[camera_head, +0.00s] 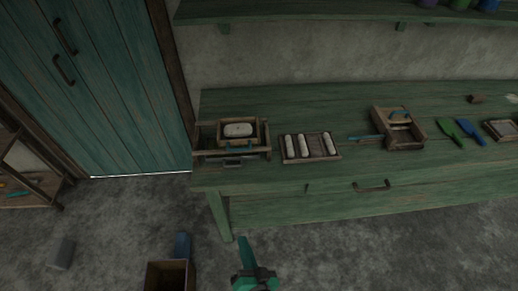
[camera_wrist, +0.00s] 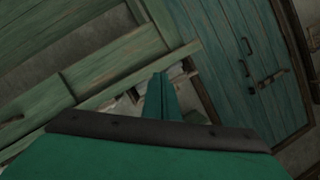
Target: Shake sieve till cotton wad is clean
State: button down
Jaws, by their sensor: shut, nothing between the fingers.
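The sieve (camera_head: 263,141) is a small wooden frame at the left end of the green bench. A pale oval cotton wad (camera_head: 238,130) lies inside it. How clean the wad is cannot be told at this size. The sieve seems to sit on a wider wooden frame with a handle at its front. My gripper (camera_head: 243,241) is at the bottom of the head view, in front of the bench and apart from the sieve. Its teal fingers show shut and empty in the wrist view (camera_wrist: 160,75). The sieve cannot be made out clearly there.
On the green bench (camera_head: 300,110), a tray (camera_head: 337,156) of white rolls lies right of the sieve. Further right are a wooden box with a blue handle (camera_head: 400,140) and green and blue paddles (camera_head: 470,129). An open box (camera_head: 152,275) stands on the floor.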

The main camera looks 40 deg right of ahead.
jog(key=w+d+r+m+h, duration=0.1)
jog(key=w+d+r+m, duration=0.3)
jog(key=w+d, duration=0.6)
jog(key=m+t, duration=0.2)
jog(key=m, duration=0.2)
send_near(255, 141)
jog(key=w+d, duration=0.3)
jog(key=d, duration=0.2)
jog(key=shift+w+a, duration=0.9)
jog(key=shift+a, duration=0.25)
jog(key=shift+w+a, duration=0.35)
jog(key=shift+a, duration=0.2)
jog(key=shift+f+m, duration=0.1)
jog(key=shift+m, duration=0.2)
